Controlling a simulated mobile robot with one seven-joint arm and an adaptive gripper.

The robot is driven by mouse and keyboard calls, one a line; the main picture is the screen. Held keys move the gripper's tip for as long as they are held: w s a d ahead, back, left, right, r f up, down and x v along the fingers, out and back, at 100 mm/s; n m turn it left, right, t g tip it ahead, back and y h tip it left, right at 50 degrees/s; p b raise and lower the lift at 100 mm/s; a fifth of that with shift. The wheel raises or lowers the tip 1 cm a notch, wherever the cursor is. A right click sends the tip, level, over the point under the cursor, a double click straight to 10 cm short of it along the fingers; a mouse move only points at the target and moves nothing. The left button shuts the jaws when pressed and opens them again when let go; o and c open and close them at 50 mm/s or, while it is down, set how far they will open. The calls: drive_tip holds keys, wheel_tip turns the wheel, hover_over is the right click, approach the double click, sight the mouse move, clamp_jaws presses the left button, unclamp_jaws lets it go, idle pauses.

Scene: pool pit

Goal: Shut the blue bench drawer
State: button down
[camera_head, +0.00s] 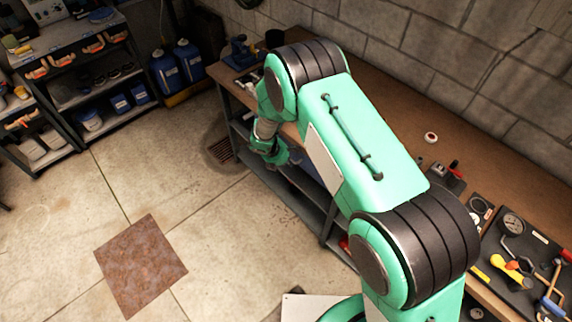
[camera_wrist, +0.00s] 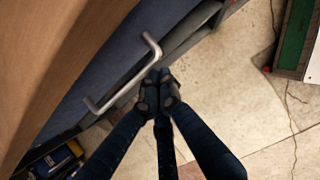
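The blue bench drawer (camera_wrist: 108,58) shows in the wrist view as a dark blue panel beside the wooden bench top. Its silver bar handle (camera_wrist: 122,75) runs diagonally across the middle. I cannot tell how far the drawer stands out. My gripper (camera_wrist: 159,91) is just to the right of the handle, with its dark fingertips close together and nothing visible between them. They look apart from the handle, but contact is hard to judge. In the head view my arm reaches down at the bench's front edge, and the drawer front and my fingertips are hidden.
The wooden workbench (camera_head: 400,122) runs along the block wall, with tools on a dark board (camera_head: 520,262) at the right. A metal shelf (camera_head: 98,92) and blue jugs (camera_head: 178,68) stand at the back left. The concrete floor in front is mostly clear, with a rusty plate (camera_head: 141,265).

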drive_tip(key=shift+s+f, duration=0.1)
drive_tip(key=shift+f, duration=0.05)
drive_tip(key=s+a+r+p, duration=0.1)
drive_tip(key=s+a+r, duration=0.4)
drive_tip(key=r, duration=0.3)
drive_tip(key=shift+s+a+r, duration=0.25)
drive_tip(key=shift+s+a, duration=0.1)
drive_tip(key=shift+a, duration=0.15)
idle(0.6)
